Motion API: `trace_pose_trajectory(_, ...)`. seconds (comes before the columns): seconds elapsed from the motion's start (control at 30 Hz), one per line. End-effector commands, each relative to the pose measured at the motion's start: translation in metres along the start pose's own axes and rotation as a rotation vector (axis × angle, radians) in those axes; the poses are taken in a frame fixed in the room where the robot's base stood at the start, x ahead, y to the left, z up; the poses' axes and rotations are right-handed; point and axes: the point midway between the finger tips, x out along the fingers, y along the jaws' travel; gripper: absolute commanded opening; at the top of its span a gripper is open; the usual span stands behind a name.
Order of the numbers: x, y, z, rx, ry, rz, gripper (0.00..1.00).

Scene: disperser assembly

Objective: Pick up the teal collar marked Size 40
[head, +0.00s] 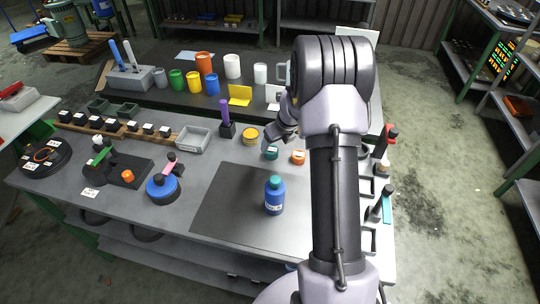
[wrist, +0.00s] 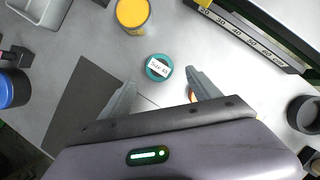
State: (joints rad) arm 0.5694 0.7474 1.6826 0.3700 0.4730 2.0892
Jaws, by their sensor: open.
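The teal collar (wrist: 158,67) lies on the grey table with a white label that reads Size 40. It also shows small in the head view (head: 270,153), beside my gripper and left of an orange ring (head: 298,157). My gripper (wrist: 158,82) is open in the wrist view, with one finger to the lower left and one to the lower right of the collar. The fingers are apart from the collar and nothing is between them. In the head view my arm hides part of the table on the right.
A yellow container (head: 250,135) stands close to the collar. A blue bottle with a teal cap (head: 274,196) stands on a dark mat (head: 222,208). A grey bin (head: 193,140) and a purple-handled tool (head: 225,118) are to the left. A measuring scale (wrist: 245,40) lies beyond the collar.

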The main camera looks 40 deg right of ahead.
Motion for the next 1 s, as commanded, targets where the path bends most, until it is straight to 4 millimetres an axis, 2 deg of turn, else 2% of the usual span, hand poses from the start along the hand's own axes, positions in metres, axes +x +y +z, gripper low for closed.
trace_pose_trajectory(0.13,0.018,0.0,0.0,-0.001,0.0,0.0,0.72)
trace_pose_trajectory(0.3,0.052,-0.001,0.001,-0.002,0.0,0.001,0.72)
trace_pose_trajectory(0.53,0.052,-0.001,0.003,-0.001,0.0,0.0,0.7)
trace_pose_trajectory(0.87,0.052,-0.001,0.003,-0.002,0.0,0.001,0.05)
trace_pose_trajectory(0.9,0.052,-0.001,0.003,-0.002,0.0,0.001,0.0)
trace_pose_trajectory(1.0,0.052,-0.001,0.003,-0.002,-0.001,0.0,0.0)
